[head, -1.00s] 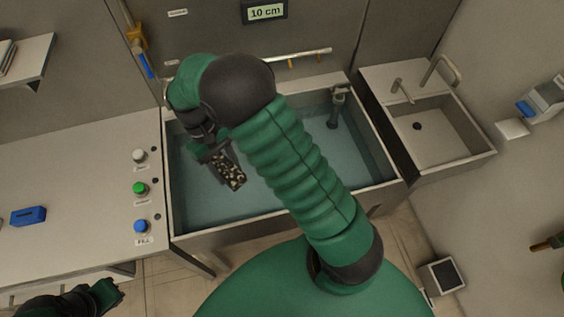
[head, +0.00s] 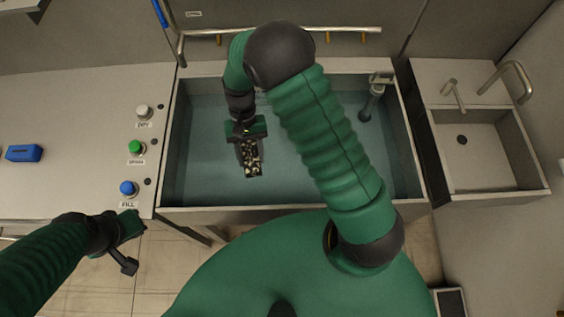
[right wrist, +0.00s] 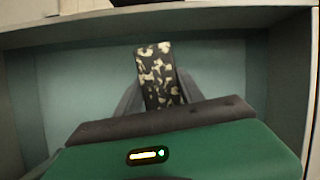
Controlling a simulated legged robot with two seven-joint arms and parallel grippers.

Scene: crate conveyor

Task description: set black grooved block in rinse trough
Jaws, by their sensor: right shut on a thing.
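The black grooved block (head: 252,162) is dark with cream speckles. My right gripper (head: 249,150) is shut on it. In the right wrist view the block (right wrist: 157,72) sits between the finger tips. The rinse trough (head: 190,209) is a wide metal basin with blue-green water. The block is over the left half of the trough in the head view; I cannot tell whether it touches the water. My left gripper (head: 126,245) is at the lower left, outside the trough's front left corner, and its jaw opening is unclear.
A counter (head: 60,120) left of the trough bears white, green and blue buttons (head: 129,188) and a blue object (head: 24,153). A drain fitting (head: 372,98) stands in the trough's right back corner. A small sink (head: 480,150) is at right. A rail (head: 290,31) runs behind.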

